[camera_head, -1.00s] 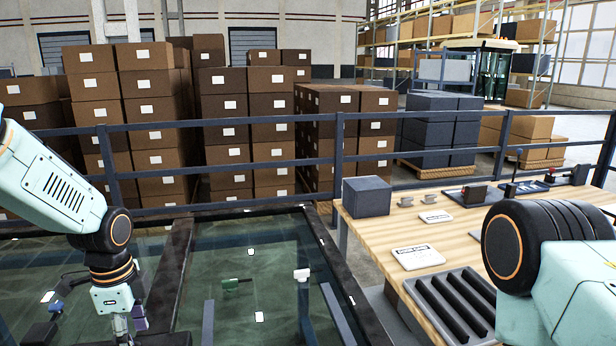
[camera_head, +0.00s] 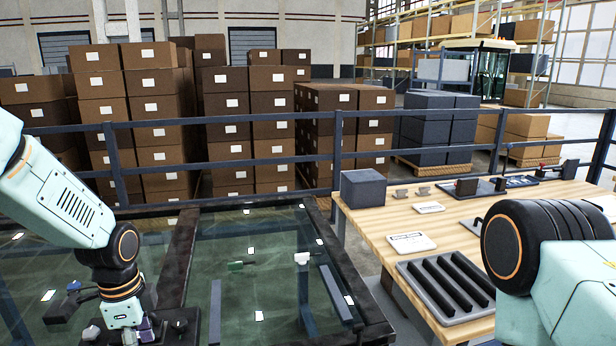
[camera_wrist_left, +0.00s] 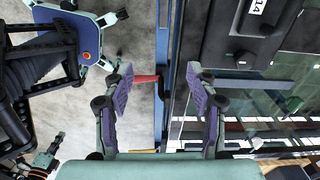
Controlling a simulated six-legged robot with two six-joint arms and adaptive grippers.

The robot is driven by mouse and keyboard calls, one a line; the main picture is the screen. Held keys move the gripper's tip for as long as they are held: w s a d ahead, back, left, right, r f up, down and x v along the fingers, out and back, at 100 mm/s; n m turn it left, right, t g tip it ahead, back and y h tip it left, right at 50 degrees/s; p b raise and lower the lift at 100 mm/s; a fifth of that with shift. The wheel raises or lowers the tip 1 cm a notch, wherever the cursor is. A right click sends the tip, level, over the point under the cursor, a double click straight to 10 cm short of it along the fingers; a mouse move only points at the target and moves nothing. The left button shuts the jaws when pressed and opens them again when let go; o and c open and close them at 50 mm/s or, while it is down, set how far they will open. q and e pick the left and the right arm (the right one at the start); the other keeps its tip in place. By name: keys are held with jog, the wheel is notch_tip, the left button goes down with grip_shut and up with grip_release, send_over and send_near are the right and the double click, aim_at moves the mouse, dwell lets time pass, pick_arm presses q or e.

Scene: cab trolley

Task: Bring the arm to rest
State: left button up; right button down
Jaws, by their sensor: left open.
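My left arm comes in from the left in the head view. Its gripper (camera_head: 146,330) points down over the dark-framed glass panel (camera_head: 184,262), near a dark fitting (camera_head: 178,322) on the frame. In the left wrist view the purple finger pads of my left gripper (camera_wrist_left: 160,90) stand wide apart with nothing held between them. A red handle-like part (camera_wrist_left: 146,79) shows beyond the gap. My right arm is at the lower right of the head view, seen only as a dark joint and pale link; its gripper is out of the picture.
A wooden workbench (camera_head: 462,222) at right carries a dark box (camera_head: 363,190), a black ribbed tray (camera_head: 446,288), cards and small devices. A dark railing (camera_head: 270,121) runs behind. Stacked cartons (camera_head: 228,130) stand beyond it. A small green item (camera_head: 240,266) shows at the glass.

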pick_arm(q)
jog(key=s+d+f+n+b, duration=0.1)
jog(key=s+d+f+n, duration=0.15)
jog(key=f, duration=0.25)
jog(key=s+d+f+n+b, duration=0.1)
jog(key=s+f, duration=0.2)
jog(key=f, duration=0.3)
jog(key=s+d+f+n+b, duration=0.2)
jog(key=s+f+n, duration=0.4)
jog(key=s, duration=0.6)
jog(key=s+d+f+n+b, duration=0.1)
jog(key=s+f+n+b, duration=0.2)
jog(key=s, duration=1)
notch_tip(320, 180, down, 6)
jog(key=n, duration=0.2)
jog(key=shift+d+n+b, duration=0.35)
jog(key=shift+b, duration=0.05)
